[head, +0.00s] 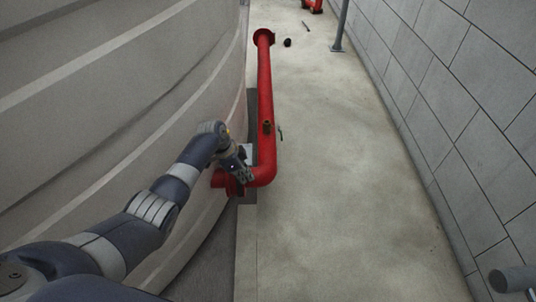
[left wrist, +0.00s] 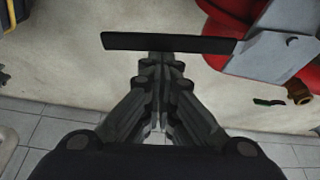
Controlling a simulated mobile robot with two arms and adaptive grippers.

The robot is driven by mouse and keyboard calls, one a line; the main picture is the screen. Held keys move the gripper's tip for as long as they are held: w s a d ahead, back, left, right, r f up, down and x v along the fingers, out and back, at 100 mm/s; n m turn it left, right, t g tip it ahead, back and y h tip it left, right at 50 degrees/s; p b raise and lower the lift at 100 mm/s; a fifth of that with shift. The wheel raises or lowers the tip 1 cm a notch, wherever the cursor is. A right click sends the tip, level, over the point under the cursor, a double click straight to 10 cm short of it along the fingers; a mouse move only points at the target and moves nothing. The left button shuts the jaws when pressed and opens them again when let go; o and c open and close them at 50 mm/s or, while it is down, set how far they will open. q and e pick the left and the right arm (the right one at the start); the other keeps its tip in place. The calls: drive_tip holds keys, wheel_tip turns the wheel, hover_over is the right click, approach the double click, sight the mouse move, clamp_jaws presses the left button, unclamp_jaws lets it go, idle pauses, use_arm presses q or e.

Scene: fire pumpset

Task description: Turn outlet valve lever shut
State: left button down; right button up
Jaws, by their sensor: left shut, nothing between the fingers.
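In the left wrist view a lever with a flat black grip (left wrist: 165,43) and a pale grey metal arm (left wrist: 275,48) lies across the picture beside the red pipe (left wrist: 222,22). My left gripper (left wrist: 162,60) is shut and empty. Its fingertips are at the black grip, near its middle; I cannot tell whether they touch it. In the head view my left gripper (head: 242,174) is at the elbow of the red pipe (head: 265,95), beside the tank, and largely covers the lever, whose pale arm (head: 247,151) shows in part. My right gripper is not in view.
A small brass fitting (head: 267,127) with a thin dark green handle (head: 280,132) sits on the pipe. The large pale tank (head: 130,90) fills the left. A grey block wall (head: 470,110) runs along the right.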

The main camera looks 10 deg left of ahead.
sight(239, 182)
use_arm(q)
drive_tip(key=shift+s+a+m, duration=0.4)
drive_tip(key=shift+s+a, duration=0.05)
drive_tip(key=shift+a, duration=0.35)
drive_tip(key=shift+s+a, duration=0.25)
drive_tip(key=shift+a, duration=0.2)
drive_tip(key=shift+a+p, duration=0.15)
drive_tip(key=shift+p, duration=0.15)
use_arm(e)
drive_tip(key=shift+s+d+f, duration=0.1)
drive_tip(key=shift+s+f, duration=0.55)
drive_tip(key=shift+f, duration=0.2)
use_arm(q)
drive_tip(key=shift+s, duration=0.1)
drive_tip(key=v, duration=1.2)
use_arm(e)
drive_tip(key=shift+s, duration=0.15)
